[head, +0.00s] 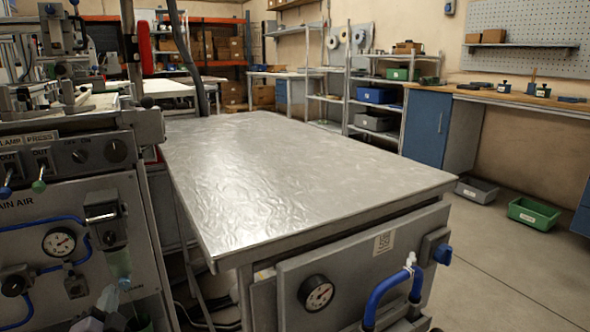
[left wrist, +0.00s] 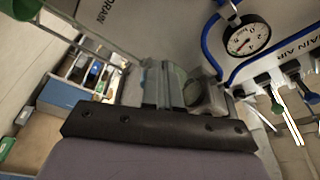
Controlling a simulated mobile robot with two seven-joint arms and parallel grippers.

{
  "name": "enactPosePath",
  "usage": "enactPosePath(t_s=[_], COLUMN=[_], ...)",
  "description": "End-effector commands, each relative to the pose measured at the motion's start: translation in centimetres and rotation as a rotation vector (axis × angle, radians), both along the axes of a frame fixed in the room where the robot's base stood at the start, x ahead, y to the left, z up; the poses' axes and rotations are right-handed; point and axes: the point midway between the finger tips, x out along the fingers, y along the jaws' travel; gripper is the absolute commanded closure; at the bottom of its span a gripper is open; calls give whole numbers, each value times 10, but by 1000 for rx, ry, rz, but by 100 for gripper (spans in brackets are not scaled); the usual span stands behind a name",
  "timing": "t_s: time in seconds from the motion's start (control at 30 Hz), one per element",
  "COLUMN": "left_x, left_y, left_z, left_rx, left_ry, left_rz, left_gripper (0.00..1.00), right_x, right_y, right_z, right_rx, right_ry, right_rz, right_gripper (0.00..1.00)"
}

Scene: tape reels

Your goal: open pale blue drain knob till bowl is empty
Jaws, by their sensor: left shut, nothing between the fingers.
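The filter unit (head: 105,218) hangs on the air panel at the left of the head view. Its pale, see-through bowl (head: 119,262) is below it; I cannot make out a water level. My left gripper (head: 108,298) is low at the left, just below the bowl in the picture. Its fingers show shut and empty in the left wrist view (left wrist: 163,68), beside a grey rounded part (left wrist: 205,96), which may be the filter unit. I cannot make out the pale blue drain knob; the fingers may hide it. My right gripper is not in view.
A panel gauge (head: 59,241) with blue hoses (head: 40,222) is left of the bowl; the gauge also shows in the left wrist view (left wrist: 248,38). A metal table (head: 300,170) fills the middle, its top bare. A second gauge (head: 316,293) sits on its front.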

Motion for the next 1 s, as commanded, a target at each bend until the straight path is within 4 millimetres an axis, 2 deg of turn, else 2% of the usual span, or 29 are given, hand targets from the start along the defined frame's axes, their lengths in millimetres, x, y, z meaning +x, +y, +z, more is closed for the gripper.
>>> enactPosePath(t_s=[0.17, 0.6, 1.0], left_x=[-9, -51, -53], left_y=[-3, -27, -28], left_z=[-2, -3, -3], left_rx=[-1, -1, 1], left_ry=[3, 4, 6], left_rz=[-1, 5, 5], left_gripper=[100, 100, 100], right_x=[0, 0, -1], right_y=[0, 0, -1], right_z=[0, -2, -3], right_rx=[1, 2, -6], right_ry=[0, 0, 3], right_rz=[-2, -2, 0], right_gripper=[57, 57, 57])
